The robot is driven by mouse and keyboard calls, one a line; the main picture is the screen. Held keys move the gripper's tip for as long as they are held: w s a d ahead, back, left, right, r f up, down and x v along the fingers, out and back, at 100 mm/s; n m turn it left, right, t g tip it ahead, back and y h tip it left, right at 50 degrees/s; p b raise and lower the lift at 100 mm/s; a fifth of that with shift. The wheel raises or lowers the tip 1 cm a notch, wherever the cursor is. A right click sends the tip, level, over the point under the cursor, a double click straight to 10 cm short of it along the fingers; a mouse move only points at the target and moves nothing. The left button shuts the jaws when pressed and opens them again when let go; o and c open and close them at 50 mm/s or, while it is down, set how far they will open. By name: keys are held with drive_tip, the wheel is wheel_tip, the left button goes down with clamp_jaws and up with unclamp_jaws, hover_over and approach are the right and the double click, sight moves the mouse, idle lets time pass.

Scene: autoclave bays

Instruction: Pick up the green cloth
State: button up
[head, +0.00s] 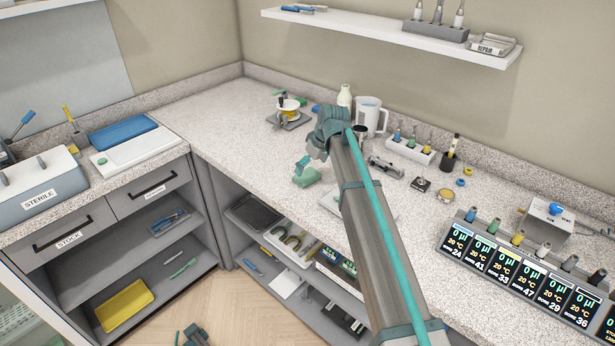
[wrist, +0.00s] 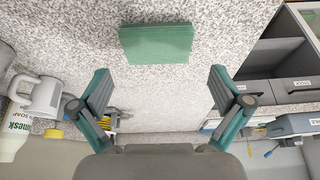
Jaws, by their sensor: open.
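The green cloth (wrist: 156,44) is a flat, folded rectangle on the speckled counter, in the upper middle of the wrist view. My gripper (wrist: 159,74) is open and empty, with its two fingers spread wide. The cloth lies just beyond the fingertips, between their lines and apart from both. In the head view my arm reaches over the counter from the lower right. A small green shape shows there just left of my wrist; I cannot tell how much of it is cloth and how much is finger.
A white jug (head: 370,116) and a pale bottle (head: 345,97) stand behind my wrist. A rack of small bottles (head: 410,148) and a row of displays (head: 520,270) are to the right. A wall shelf (head: 390,36) hangs above. The counter left of my wrist is mostly clear.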

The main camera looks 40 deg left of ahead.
sight(307, 175)
drive_tip(key=shift+p+x, duration=1.05)
drive_tip(key=shift+x, duration=1.5)
drive_tip(key=shift+w+d, duration=0.1)
drive_tip(key=shift+w, duration=0.05)
drive_tip(key=c, duration=0.6)
